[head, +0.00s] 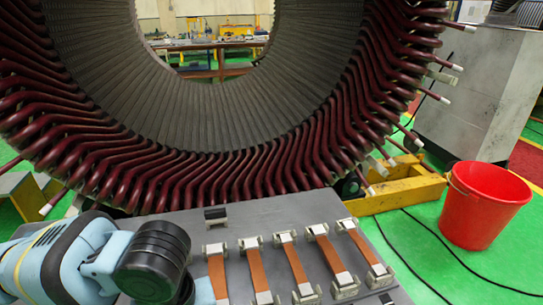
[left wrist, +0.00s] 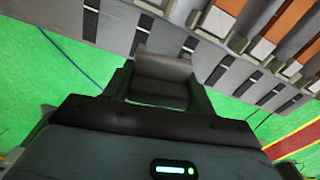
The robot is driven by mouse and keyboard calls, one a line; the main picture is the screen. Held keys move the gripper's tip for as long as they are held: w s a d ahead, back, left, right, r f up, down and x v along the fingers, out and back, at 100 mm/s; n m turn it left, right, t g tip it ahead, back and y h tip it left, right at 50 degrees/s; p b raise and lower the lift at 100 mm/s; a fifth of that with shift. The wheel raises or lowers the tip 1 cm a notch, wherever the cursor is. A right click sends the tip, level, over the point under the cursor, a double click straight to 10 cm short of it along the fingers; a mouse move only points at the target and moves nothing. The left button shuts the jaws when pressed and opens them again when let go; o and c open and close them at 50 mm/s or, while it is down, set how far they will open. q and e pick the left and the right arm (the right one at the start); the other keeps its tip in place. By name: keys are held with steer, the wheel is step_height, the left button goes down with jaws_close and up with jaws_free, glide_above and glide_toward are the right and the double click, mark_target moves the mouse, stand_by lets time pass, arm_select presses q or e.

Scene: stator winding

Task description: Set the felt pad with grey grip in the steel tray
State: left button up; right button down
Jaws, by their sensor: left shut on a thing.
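In the left wrist view my left gripper (left wrist: 160,84) is shut on a grey block (left wrist: 163,66), which looks like the grip of the felt pad. The felt itself cannot be made out. The gripper is above the edge of a grey bench, with green floor behind. In the head view my left arm comes in at the lower left and its gripper is hidden behind my own wrist. I cannot make out a steel tray in either view. My right gripper is not in view.
The grey bench (head: 185,222) carries several copper-coloured strips (head: 292,262) in pale clamps and a small dark block (head: 215,214). The large stator (head: 190,120) with dark red coil ends stands behind it. A red bucket (head: 482,212) stands on the green floor at right.

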arm_select(q)
steer(key=n, duration=0.3)
steer(key=w+a+n, duration=0.1)
steer(key=n, duration=0.1)
steer(key=shift+w+f, duration=0.1)
steer(key=n, duration=0.3)
steer(key=shift+w+a+f+n, duration=0.1)
steer(key=shift+w+a+n, duration=0.2)
steer(key=shift+w+a, duration=0.1)
steer(key=w+a+n, duration=0.1)
steer(key=n, duration=0.3)
steer(key=w+a+n, duration=0.1)
steer(key=n, duration=0.4)
steer(key=w+a+n, duration=0.1)
steer(key=n, duration=0.4)
steer(key=shift+a+f, duration=0.1)
steer(key=shift+f, duration=0.15)
steer(key=n, duration=0.1)
steer(key=a+n, duration=0.1)
steer(key=n, duration=0.1)
steer(key=w+n, duration=0.1)
steer(key=n, duration=0.1)
steer(key=shift+a+f, duration=0.1)
steer(key=shift+a, duration=0.05)
steer(key=n, duration=0.3)
steer(key=shift+w+a, duration=0.3)
steer(key=shift+a, duration=0.1)
steer(key=shift+d+f, duration=0.1)
